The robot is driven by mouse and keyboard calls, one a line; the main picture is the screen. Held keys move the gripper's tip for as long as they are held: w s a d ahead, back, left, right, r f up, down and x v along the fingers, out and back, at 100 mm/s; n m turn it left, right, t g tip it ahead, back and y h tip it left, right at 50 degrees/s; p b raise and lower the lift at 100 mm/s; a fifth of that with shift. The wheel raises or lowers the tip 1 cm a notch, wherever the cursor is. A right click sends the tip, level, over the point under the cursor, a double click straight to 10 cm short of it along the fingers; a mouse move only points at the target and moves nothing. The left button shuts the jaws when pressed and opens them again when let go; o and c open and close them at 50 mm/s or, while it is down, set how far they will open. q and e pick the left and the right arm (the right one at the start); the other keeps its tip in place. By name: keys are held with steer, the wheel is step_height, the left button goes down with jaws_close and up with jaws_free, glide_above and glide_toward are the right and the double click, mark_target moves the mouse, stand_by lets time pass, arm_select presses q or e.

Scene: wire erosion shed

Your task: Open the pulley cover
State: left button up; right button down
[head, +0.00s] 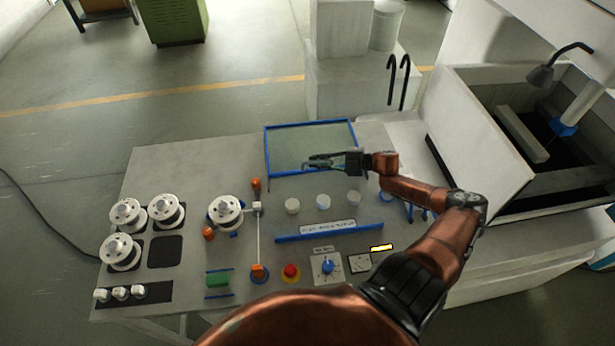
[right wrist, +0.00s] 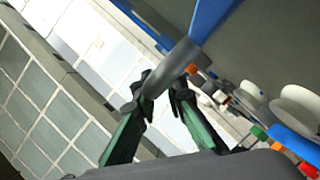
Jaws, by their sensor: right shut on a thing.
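The pulley cover (head: 292,146) is a clear panel in a blue frame at the back of the bench. It stands raised behind the row of white pulleys (head: 323,201), which show uncovered. My right gripper (head: 316,161) is in front of the panel. In the right wrist view, its green-lined fingers (right wrist: 163,90) are shut on a grey handle (right wrist: 176,64) that joins a blue frame bar (right wrist: 212,18). The exact tilt of the cover is hard to tell. My left gripper is not in view.
White wire spools (head: 124,212) stand on the bench's left. A red stop button (head: 291,271) and a blue knob (head: 327,267) are near the front. A white tank (head: 484,150) rises to the right, and a white cabinet (head: 350,84) stands behind.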

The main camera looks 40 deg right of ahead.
steer(key=shift+w+d, duration=0.45)
steer(key=shift+d, duration=0.1)
steer(key=shift+r, duration=0.1)
steer(key=c, duration=2.2)
jaws_free()
steer(key=shift+w, duration=0.1)
steer(key=shift+c, duration=0.2)
steer(key=shift+o, duration=1.4)
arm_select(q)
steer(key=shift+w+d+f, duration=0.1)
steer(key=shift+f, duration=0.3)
arm_select(e)
steer(key=shift+a, duration=0.1)
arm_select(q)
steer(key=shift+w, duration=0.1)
arm_select(e)
steer(key=v, duration=1.2)
steer(key=shift+a, duration=0.15)
